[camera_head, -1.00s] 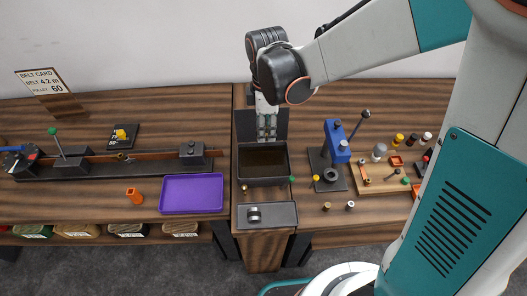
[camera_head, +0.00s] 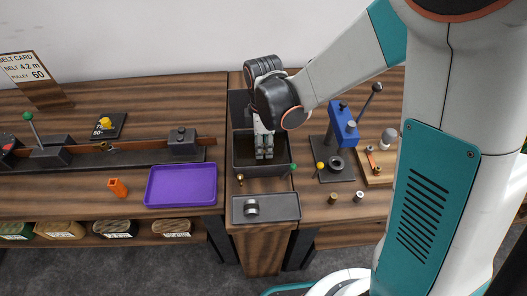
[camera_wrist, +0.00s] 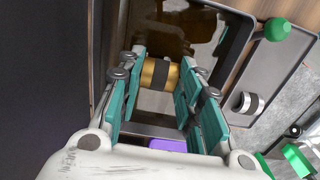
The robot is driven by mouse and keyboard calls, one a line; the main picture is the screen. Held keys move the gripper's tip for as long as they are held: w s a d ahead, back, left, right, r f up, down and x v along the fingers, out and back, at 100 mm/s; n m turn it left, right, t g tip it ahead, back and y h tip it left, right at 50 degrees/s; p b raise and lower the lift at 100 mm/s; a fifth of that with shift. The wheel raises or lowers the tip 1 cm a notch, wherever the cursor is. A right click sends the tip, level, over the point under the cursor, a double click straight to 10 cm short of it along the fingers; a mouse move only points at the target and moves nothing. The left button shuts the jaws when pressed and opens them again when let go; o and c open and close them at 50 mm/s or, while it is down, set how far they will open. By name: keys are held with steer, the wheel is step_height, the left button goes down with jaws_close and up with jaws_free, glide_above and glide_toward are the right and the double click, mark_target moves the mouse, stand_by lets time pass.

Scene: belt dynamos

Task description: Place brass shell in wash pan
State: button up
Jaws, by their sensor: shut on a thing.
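The brass shell (camera_wrist: 158,74), a short gold cylinder with a dark band, sits between my fingertips in the wrist view. My gripper (camera_head: 264,154) is shut on it, fingers pointing down. The wash pan (camera_head: 243,170) is a dark rectangular pan of brownish liquid in the middle of the bench. In the head view my gripper hangs over or inside the pan, and the shell cannot be made out there. In the wrist view the pan's liquid (camera_wrist: 190,22) shows behind the shell. I cannot tell whether the shell touches the liquid.
A green knob (camera_head: 293,167) stands at the pan's right front corner. In front is a grey tray (camera_head: 282,208) with a metal cylinder (camera_head: 251,207). A purple tray (camera_head: 181,198) lies left, a blue press (camera_head: 342,125) right.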

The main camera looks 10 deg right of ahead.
steer(key=shift+f+b, duration=0.4)
steer(key=shift+f, duration=0.65)
steer(key=shift+f, duration=0.15)
steer(key=o, duration=1.1)
step_height(320, 180, up, 12)
steer(key=p, duration=0.3)
steer(key=shift+p, duration=0.35)
